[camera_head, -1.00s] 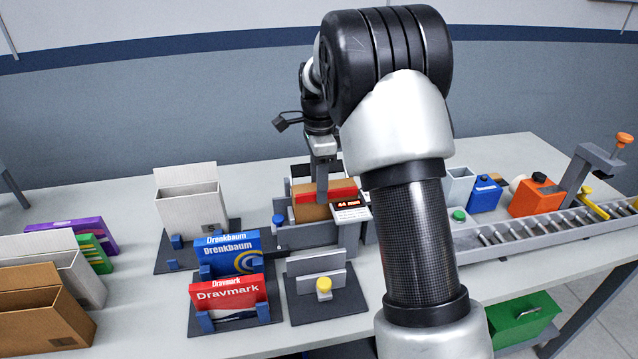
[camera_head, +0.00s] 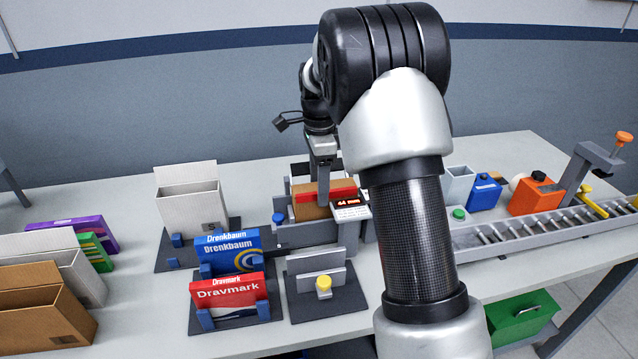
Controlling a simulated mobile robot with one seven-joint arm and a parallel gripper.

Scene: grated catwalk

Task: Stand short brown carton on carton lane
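A short brown carton (camera_head: 312,212) with a red part (camera_head: 341,190) along its top sits in a grey fixture (camera_head: 308,236) at mid-table. My gripper (camera_head: 322,192) points down over this carton, with a finger in front of the red part. I cannot tell whether the fingers are closed on it; the far side is hidden. Larger open brown cartons (camera_head: 40,318) stand at the lower left. A roller lane (camera_head: 540,227) runs along the right side and holds no carton where it shows. I cannot tell which part is the carton lane.
A blue box (camera_head: 226,255) and a red box (camera_head: 228,293) stand in dark holders left of the fixture. A white carton (camera_head: 192,207) is behind them. A small stand with a yellow knob (camera_head: 323,287) is in front. An orange device (camera_head: 535,197) stands at right. My arm hides the table's middle right.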

